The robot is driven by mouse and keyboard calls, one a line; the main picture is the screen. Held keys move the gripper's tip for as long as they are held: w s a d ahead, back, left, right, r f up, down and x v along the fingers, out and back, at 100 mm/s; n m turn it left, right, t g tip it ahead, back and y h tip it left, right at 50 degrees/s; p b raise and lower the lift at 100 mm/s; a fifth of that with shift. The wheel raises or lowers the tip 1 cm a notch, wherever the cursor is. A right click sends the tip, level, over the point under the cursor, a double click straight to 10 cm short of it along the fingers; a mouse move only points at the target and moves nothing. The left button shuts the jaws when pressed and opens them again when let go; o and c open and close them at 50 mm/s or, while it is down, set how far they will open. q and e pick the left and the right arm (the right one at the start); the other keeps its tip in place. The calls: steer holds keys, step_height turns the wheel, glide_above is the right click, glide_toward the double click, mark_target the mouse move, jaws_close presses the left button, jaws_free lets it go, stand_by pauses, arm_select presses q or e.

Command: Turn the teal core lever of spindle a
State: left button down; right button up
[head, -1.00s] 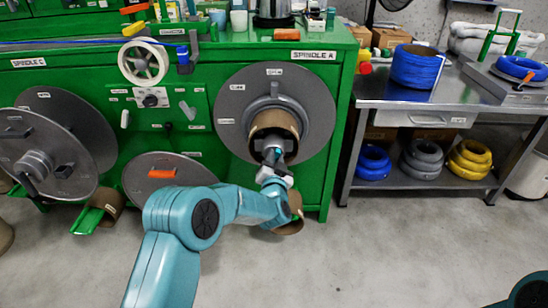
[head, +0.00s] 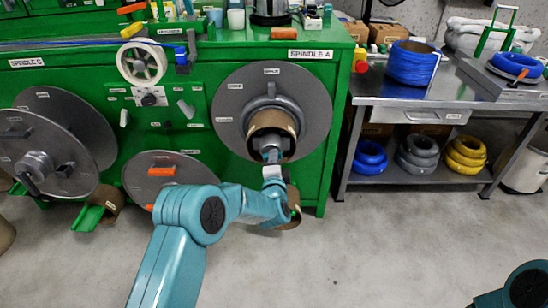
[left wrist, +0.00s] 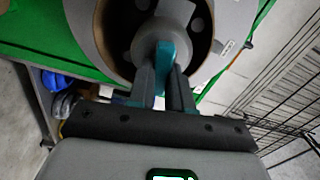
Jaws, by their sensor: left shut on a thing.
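Spindle A is a large grey disc (head: 315,105) on the green cabinet front, with a brown core tube (head: 261,118) around its hub. In the left wrist view, the teal core lever (left wrist: 163,52) stands out at the grey hub inside the brown tube (left wrist: 118,35). My left gripper (head: 271,156) is at the lower mouth of the tube. In the left wrist view, its dark fingers (left wrist: 162,82) are shut on the teal lever, one on each side. The gripper hides much of the lever in the head view. My right gripper is out of view.
The green cabinet (head: 330,160) carries other discs (head: 60,118) to the left. A steel bench (head: 445,95) with blue cable coils (head: 412,66) stands to the right. In the left wrist view, a black wire rack (left wrist: 285,95) is on the right.

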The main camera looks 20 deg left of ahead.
arm_select(q)
steer(key=shift+m, duration=0.9)
steer(key=c, duration=1)
jaws_free()
steer(key=shift+f, duration=0.1)
steer(key=shift+c, duration=0.2)
steer(key=p+v, duration=0.2)
steer(key=v, duration=1.4)
steer(key=shift+s, duration=0.15)
